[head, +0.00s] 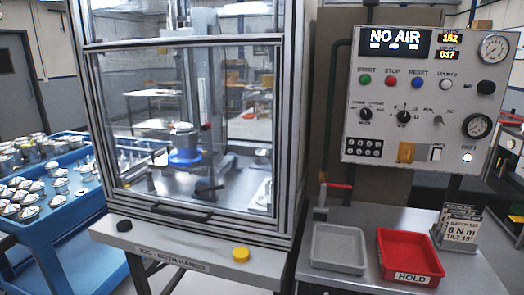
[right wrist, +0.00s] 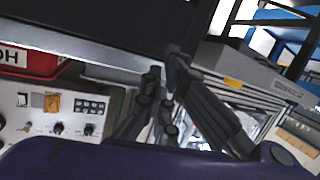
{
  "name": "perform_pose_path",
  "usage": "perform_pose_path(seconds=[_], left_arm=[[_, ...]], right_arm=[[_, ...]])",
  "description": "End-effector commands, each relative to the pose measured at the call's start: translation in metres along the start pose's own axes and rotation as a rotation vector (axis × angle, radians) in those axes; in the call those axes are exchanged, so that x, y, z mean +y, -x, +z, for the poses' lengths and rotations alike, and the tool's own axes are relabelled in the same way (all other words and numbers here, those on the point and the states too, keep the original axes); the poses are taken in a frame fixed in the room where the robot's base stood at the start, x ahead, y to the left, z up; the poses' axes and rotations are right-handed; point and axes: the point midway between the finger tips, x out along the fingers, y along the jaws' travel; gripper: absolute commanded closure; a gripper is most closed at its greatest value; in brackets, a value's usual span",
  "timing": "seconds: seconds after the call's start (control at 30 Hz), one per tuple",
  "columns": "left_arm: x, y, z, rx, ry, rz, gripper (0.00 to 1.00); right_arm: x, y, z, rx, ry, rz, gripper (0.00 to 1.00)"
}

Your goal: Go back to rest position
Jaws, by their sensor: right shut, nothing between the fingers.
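My right gripper (right wrist: 160,75) shows in the right wrist view, its dark fingers drawn together with nothing between them. It is in free space, apart from the bench and the control panel (right wrist: 60,118), which shows at the lower left of that view. Neither gripper can be made out in the head view. The glazed press cabinet (head: 190,120) stands in the middle left of the head view, with a blue round part (head: 185,158) inside on the fixture.
The control panel (head: 415,152) reads NO AIR. A red HOLD tray (head: 409,257) and a grey tray (head: 338,246) sit on the bench beside a card stand (head: 460,227). A blue cart (head: 75,223) with several metal housings is at the left. A red-handled valve (head: 336,185) rises behind the grey tray.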

Motion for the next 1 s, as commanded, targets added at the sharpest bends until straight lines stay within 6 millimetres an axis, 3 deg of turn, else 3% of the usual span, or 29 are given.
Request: perform_pose_path(seconds=[0.03, 0.1, 0.3, 0.5, 0.6, 0.7, 1.0], left_arm=[[-0.001, 0.006, -0.006, 0.005, 0.001, -0.001, 0.6], [-0.001, 0.009, -0.008, 0.005, 0.001, -0.001, 0.6], [-0.001, 0.015, -0.029, 0.034, -0.002, 0.002, 0.6], [-0.002, 0.02, -0.048, 0.063, -0.009, 0.003, 0.6], [-0.003, 0.022, -0.049, 0.064, -0.011, 0.002, 0.6], [-0.004, 0.024, -0.046, 0.059, -0.011, 0.001, 0.6], [-0.003, 0.024, -0.042, 0.052, -0.007, 0.001, 0.6]], right_arm=[[-0.002, 0.024, 0.03, -0.059, -0.003, -0.017, 1.0], [-0.006, 0.057, 0.073, -0.138, -0.012, -0.041, 1.0], [-0.016, 0.166, 0.175, -0.355, -0.069, -0.079, 1.0], [-0.017, 0.256, 0.235, -0.515, -0.102, -0.071, 1.0], [-0.014, 0.28, 0.248, -0.556, -0.105, -0.063, 1.0], [-0.012, 0.29, 0.254, -0.573, -0.106, -0.058, 1.0], [-0.012, 0.291, 0.256, -0.577, -0.106, -0.057, 1.0]])
